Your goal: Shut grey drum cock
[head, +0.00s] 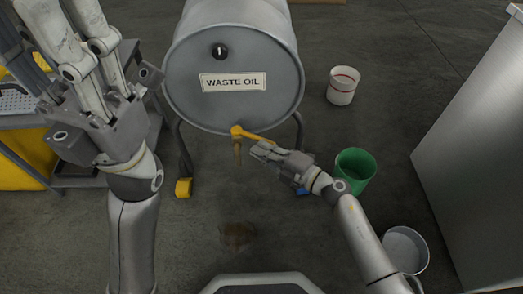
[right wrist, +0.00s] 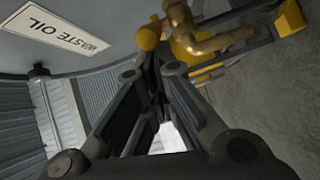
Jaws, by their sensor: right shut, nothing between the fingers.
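The grey drum (head: 234,62) labelled WASTE OIL lies on its side on a stand, its round end facing me. Its cock (head: 237,131) is low on that end. A yellow lever (head: 258,137) runs right and slightly down from it, crosswise to the brass spout (head: 237,150), which points down. My right gripper (head: 256,150) is shut and empty, just below the lever's right part; contact is unclear. In the right wrist view the closed fingers (right wrist: 151,68) point at a yellow knob (right wrist: 148,38) beside the spout (right wrist: 205,42). My left gripper (head: 100,125) is raised at left, its fingertips unclear.
A dark stain (head: 237,236) marks the floor below the cock. A green bucket (head: 355,168) stands right of my right gripper, with a white bucket (head: 343,86) behind and another pale bucket (head: 405,250) in front. A grey cabinet (head: 480,130) bounds the right. A cart (head: 75,185) stands left.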

